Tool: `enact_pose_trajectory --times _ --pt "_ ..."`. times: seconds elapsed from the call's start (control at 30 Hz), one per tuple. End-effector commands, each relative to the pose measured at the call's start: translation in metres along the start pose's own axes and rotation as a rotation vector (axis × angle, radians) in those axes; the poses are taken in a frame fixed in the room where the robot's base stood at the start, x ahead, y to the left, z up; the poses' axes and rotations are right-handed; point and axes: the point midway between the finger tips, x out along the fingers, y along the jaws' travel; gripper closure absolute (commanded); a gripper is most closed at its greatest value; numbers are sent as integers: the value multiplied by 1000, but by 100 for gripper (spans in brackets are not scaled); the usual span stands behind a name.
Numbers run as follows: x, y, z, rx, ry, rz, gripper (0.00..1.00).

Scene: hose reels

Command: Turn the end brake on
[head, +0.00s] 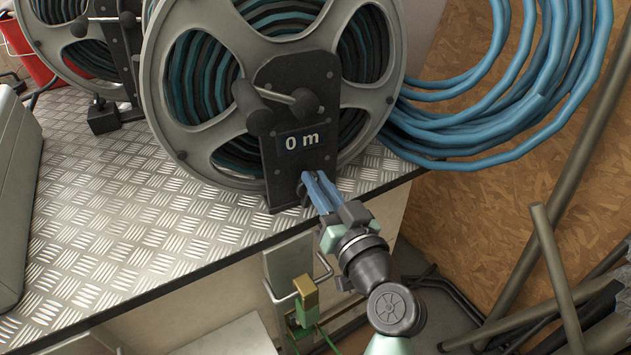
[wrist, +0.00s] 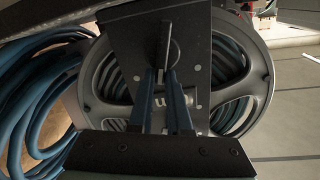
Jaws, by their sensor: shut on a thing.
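The nearest hose reel (head: 190,148) has grey flanges, dark teal hose and a black upright (head: 283,175) marked "0 m". My gripper (head: 312,182) has its blue fingers at the foot of this upright, shut on a small dark brake part that they mostly hide in the head view. In the wrist view the fingers (wrist: 163,78) reach a round brake knob (wrist: 172,52) with a thin upright bar on the black plate (wrist: 135,35). The exact turn of the brake is hard to tell.
A crank handle (head: 285,97) crosses the upright above my gripper. A second reel (head: 75,45) stands at the back left.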

Motion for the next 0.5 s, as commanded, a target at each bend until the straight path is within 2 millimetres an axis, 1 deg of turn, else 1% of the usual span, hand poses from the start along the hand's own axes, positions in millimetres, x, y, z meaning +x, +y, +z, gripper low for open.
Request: enact_pose_trajectory --times 0.03,0.5 --pt "-1 2 13 53 -29 2 100" --pt "0 9 16 503 -30 3 100"
